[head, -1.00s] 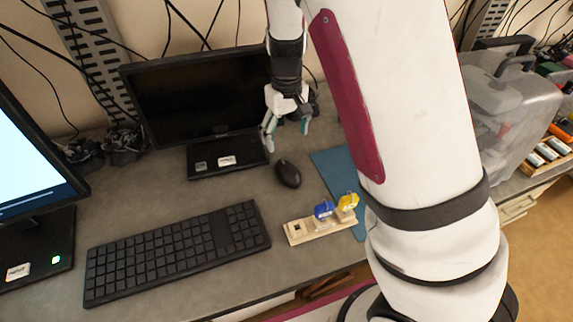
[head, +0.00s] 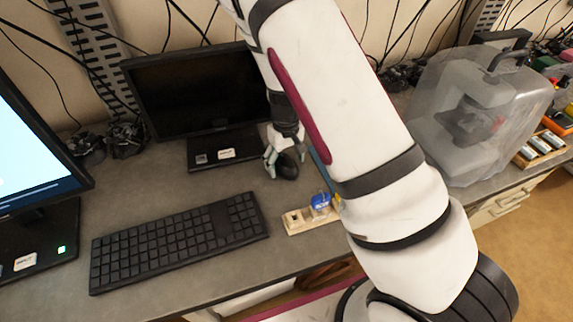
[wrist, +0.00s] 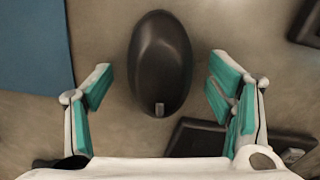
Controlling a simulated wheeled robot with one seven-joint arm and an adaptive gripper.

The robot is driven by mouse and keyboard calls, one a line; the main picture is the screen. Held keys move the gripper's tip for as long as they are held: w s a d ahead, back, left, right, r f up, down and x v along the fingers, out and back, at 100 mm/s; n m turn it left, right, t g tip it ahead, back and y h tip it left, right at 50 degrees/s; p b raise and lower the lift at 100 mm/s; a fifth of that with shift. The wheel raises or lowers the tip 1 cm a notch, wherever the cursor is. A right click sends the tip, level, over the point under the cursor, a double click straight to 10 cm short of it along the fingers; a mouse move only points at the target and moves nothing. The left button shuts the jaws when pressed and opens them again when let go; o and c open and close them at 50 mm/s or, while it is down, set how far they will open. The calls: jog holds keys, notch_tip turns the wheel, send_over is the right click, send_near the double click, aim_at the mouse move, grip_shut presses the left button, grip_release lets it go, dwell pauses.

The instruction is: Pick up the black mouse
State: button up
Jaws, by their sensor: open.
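The black mouse (head: 287,165) lies on the grey desk in front of the monitor stand. In the wrist view the mouse (wrist: 160,62) is upright in the picture, its scroll wheel towards my gripper. My gripper (wrist: 160,88) is open, with one teal-padded finger to each side and clear gaps between the pads and the mouse. In the head view my gripper (head: 285,168) is low over the mouse, its fingers around it. My arm covers part of the area to the right.
A black keyboard (head: 180,242) lies front left. A wooden block (head: 310,217) with a blue piece (head: 320,203) stands in front of the mouse. The monitor (head: 198,92) and its stand are behind left. A blue mat (wrist: 32,45) lies beside the mouse, partly hidden by my arm.

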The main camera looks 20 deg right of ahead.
jog(key=shift+f, duration=0.1)
jog(key=shift+c, duration=0.2)
jog(key=c, duration=1.3)
jog(key=shift+o, duration=0.2)
